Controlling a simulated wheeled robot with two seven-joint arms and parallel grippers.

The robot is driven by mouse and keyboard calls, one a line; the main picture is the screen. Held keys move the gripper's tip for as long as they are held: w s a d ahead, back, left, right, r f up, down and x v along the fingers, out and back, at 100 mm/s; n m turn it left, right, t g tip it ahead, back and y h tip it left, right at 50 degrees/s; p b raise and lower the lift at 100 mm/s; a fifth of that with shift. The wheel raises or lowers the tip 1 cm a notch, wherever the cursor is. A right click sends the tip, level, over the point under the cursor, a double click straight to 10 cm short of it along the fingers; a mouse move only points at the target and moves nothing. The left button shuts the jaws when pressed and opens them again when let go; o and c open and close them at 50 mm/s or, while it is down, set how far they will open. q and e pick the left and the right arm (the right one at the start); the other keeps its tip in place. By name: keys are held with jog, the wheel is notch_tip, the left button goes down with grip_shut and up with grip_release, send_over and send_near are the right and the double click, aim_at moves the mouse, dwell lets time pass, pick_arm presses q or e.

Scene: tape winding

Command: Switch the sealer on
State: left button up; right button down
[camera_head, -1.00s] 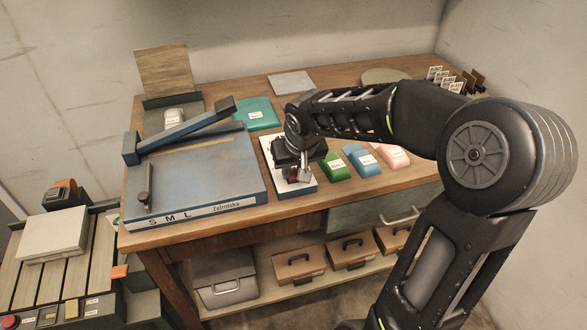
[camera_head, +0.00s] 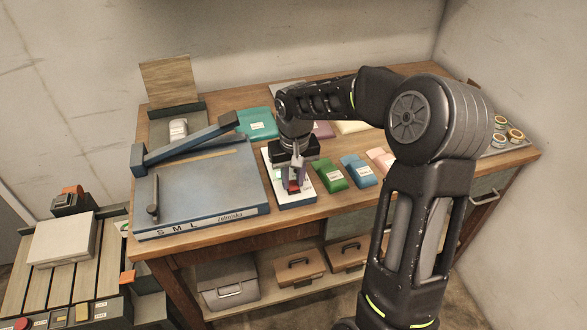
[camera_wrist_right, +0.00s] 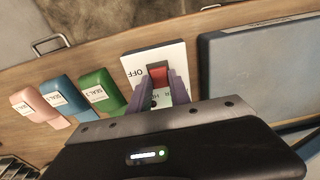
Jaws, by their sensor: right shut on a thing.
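A white switch panel (camera_wrist_right: 137,60) with a red switch piece (camera_wrist_right: 158,74) and the word OFF shows in the wrist view. In the head view the panel (camera_head: 274,172) lies at the front of the bench, right of a blue flat machine (camera_head: 205,188) marked S M L with a raised blue arm. My right gripper (camera_head: 293,184) is over the panel, and its purple fingers are shut on the red piece, one on each side. The gripper body covers part of the panel. My left gripper is not in view.
Green (camera_head: 331,174), blue (camera_head: 359,170) and pink packs lie just right of the panel. A teal pack (camera_head: 257,123) is behind it. Several rolls (camera_head: 515,136) stand at the bench's right end. Boxes (camera_head: 300,264) sit on the lower shelf. A slatted conveyor (camera_head: 62,278) is at left.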

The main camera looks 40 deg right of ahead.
aim_at(292, 183)
jog(key=shift+w+r+g+p, duration=0.15)
jog(key=shift+w+g+p, duration=0.05)
jog(key=shift+g+p, duration=0.45)
jog(key=shift+d+y, duration=0.1)
jog(key=shift+y, duration=0.2)
jog(key=c, duration=1.2)
grip_release()
notch_tip(292, 183, up, 8)
jog(key=b, duration=0.1)
jog(key=shift+w+f, duration=0.15)
jog(key=shift+f, duration=0.1)
